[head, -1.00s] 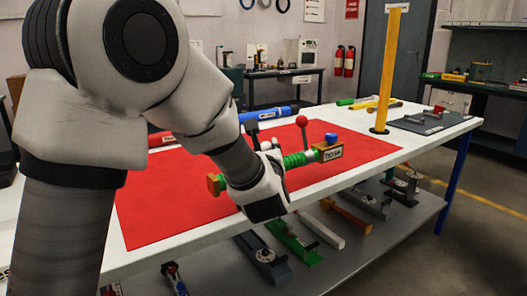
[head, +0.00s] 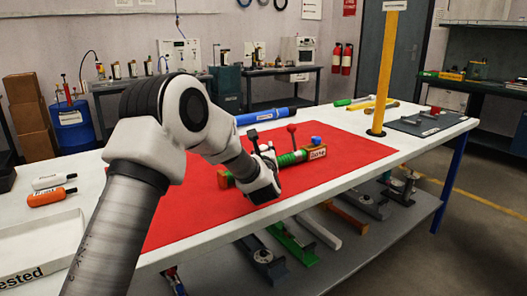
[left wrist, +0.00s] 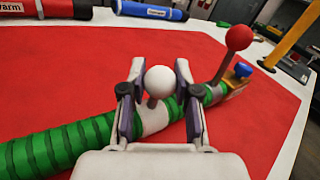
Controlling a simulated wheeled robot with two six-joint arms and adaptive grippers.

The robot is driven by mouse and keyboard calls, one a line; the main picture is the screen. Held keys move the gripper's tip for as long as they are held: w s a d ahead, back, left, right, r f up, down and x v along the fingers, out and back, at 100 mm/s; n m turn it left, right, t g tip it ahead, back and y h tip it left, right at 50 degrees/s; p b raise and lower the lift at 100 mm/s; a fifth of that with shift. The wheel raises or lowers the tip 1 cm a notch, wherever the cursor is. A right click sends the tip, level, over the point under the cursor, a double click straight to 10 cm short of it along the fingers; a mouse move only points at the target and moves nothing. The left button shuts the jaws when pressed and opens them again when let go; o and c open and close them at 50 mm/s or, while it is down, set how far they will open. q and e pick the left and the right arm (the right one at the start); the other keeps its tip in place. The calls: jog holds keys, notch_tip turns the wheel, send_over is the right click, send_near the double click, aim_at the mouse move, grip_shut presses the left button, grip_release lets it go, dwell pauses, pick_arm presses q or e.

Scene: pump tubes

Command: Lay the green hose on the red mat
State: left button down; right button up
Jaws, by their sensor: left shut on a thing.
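The green hose (head: 292,158) is ribbed, with a labelled orange end block, a blue cap and a red-knobbed lever at its right end. It lies over the red mat (head: 190,195) on the white table. My left gripper (head: 263,158) is shut on its middle, and hides part of it in the head view. I cannot tell if the hose touches the mat. My right gripper is not in view.
A blue tube (head: 265,116) lies behind the mat. A yellow post (head: 385,70) stands at its right. A grey mat with tools (head: 430,120) is at the far right. A white tray (head: 40,240) and two bottles are at the left. Most of the red mat is bare.

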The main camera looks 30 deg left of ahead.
pick_arm(q)
jog(key=c, duration=0.8)
grip_release()
jog(key=shift+r, duration=0.1)
jog(key=shift+c, duration=0.2)
jog(key=shift+s, duration=0.1)
jog(key=v, duration=0.6)
jog(key=shift+s+d+f+b, duration=0.2)
jog(key=shift+s+d+b, duration=0.05)
jog(key=shift+b, duration=0.05)
jog(key=b+v, duration=0.4)
jog(key=shift+s+d+f, duration=0.15)
jog(key=shift+s+d, duration=0.1)
jog(key=shift+s, duration=0.2)
jog(key=shift+s+r, duration=0.1)
jog(key=shift+r, duration=0.15)
